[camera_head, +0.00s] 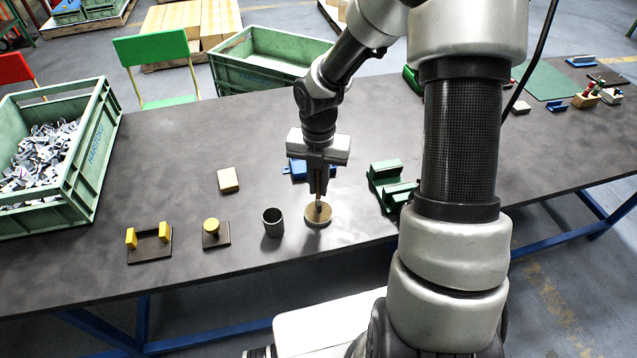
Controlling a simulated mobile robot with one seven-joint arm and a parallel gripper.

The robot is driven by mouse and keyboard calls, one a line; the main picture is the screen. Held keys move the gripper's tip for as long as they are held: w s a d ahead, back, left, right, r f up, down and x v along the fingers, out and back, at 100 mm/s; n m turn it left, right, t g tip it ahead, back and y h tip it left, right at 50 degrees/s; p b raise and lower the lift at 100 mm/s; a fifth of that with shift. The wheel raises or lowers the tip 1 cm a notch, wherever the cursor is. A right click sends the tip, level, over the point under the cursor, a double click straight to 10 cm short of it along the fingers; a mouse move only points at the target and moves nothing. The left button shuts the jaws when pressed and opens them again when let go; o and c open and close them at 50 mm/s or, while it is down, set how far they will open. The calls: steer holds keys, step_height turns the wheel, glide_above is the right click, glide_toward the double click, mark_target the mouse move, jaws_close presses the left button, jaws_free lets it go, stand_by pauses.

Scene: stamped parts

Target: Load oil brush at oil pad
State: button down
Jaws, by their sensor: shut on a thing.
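My gripper (318,190) points straight down near the front edge of the dark table. It is shut on the oil brush (318,204), a thin upright thing of which only a small light-coloured part shows below the fingers. Directly beneath is the oil pad (311,222), a round, low, tan-topped disc in a grey dish. The lower end of the brush appears over the middle of the pad; I cannot tell whether it touches. The fingers hide most of the brush.
A grey open cup (273,223) stands just left of the pad. A blue part (297,169) and green fixture (390,184) are close by. A green crate (75,190) holds metal parts.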

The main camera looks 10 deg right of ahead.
steer(key=shift+f, duration=0.6)
stand_by(2.0)
step_height(320, 180, up, 7)
steer(key=p, duration=0.7)
steer(key=shift+r, duration=0.1)
stand_by(0.7)
